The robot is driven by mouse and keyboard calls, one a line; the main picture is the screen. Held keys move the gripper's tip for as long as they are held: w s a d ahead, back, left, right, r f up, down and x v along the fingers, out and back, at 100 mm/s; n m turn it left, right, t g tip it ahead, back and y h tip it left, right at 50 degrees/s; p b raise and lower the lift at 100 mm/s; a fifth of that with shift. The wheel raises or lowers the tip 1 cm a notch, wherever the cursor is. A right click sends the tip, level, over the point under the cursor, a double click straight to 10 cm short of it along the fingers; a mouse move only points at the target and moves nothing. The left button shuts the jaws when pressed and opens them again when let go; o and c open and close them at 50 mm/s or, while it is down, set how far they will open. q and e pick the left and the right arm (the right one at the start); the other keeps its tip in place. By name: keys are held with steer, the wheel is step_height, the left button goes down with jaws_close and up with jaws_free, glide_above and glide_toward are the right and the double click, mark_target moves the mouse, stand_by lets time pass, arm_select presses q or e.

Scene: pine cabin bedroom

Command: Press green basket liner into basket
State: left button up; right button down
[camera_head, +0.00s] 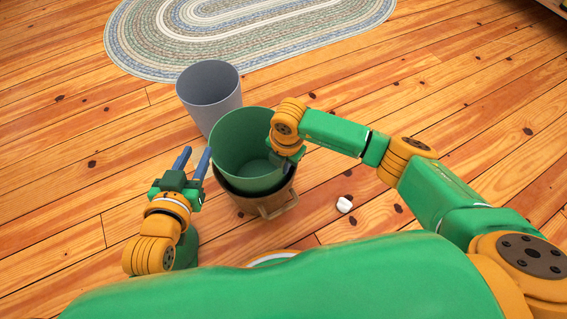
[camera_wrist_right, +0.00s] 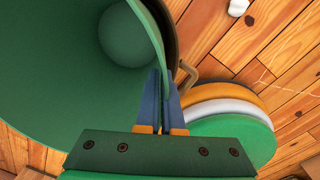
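The green basket liner (camera_head: 240,135) sits partly inside the brown basket (camera_head: 270,206), its upper wall standing well above the basket's rim. In the right wrist view the liner (camera_wrist_right: 60,90) fills the left side, and the basket's handle (camera_wrist_right: 188,76) shows beyond its wall. My right gripper (camera_head: 283,165) is at the liner's right edge. In the right wrist view its fingers (camera_wrist_right: 163,88) are close together, one on each side of the liner's wall. My left gripper (camera_head: 194,160) is open and empty, left of the liner and apart from it.
A grey bin (camera_head: 208,92) stands just behind the liner. A small white crumpled object (camera_head: 344,204) lies on the floor to the right of the basket; it also shows in the right wrist view (camera_wrist_right: 237,7). A braided oval rug (camera_head: 240,32) lies at the back. The plank floor at left is clear.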

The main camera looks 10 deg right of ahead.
steer(key=shift+f+b, duration=0.75)
steer(key=shift+f, duration=0.35)
steer(key=c, duration=1)
jaws_free()
